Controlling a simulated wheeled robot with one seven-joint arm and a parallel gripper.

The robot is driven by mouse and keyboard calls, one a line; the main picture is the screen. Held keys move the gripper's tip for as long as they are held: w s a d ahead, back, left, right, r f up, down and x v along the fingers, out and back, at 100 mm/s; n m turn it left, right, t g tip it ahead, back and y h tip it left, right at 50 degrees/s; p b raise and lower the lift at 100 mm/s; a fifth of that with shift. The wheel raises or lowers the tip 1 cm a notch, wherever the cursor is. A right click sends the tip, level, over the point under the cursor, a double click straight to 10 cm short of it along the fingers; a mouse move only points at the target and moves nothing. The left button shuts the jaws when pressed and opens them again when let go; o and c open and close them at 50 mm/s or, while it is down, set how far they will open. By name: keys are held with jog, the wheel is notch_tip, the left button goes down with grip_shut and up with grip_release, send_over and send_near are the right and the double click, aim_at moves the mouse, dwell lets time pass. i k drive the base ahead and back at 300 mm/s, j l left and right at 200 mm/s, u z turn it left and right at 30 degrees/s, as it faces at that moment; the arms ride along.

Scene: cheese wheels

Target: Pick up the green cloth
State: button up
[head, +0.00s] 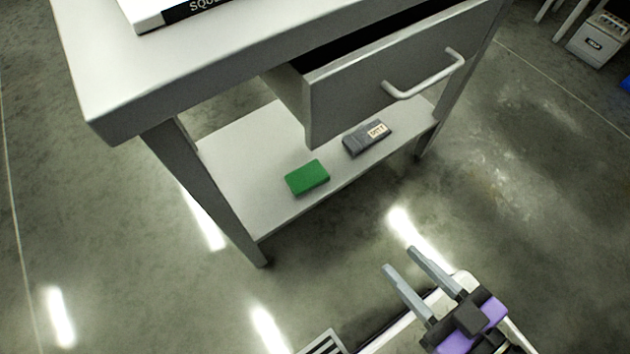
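The green cloth (307,178) looks like a small folded, flat block. It lies on the lower shelf (240,205) of a grey table, close to the shelf's front edge. My gripper (402,260) is at the lower right of the head view, over the floor and in front of the table. Its two grey fingers are parallel with a clear gap between them, and nothing shows in the gap. The gripper is apart from the cloth, to the right of it and nearer to me.
A dark grey labelled item (367,138) lies on the shelf right of the cloth. An open drawer (385,80) with a bar handle (425,78) juts out above the shelf. A table leg (205,190) stands left of the cloth. The floor in front is clear.

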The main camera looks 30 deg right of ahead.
aim_at(312, 175)
jog(key=i+j+z, duration=0.1)
jog(key=j+z, duration=0.15)
jog(key=j, duration=0.9)
jog(key=j+z, duration=0.3)
jog(key=j, duration=0.85)
jog(key=j+z, duration=0.5)
jog(key=j, duration=0.85)
jog(key=i+j+z, duration=0.1)
jog(key=j, duration=0.25)
jog(key=i+j, duration=0.35)
jog(key=i+j+z, duration=0.15)
jog(key=j, duration=0.2)
jog(key=i, duration=0.05)
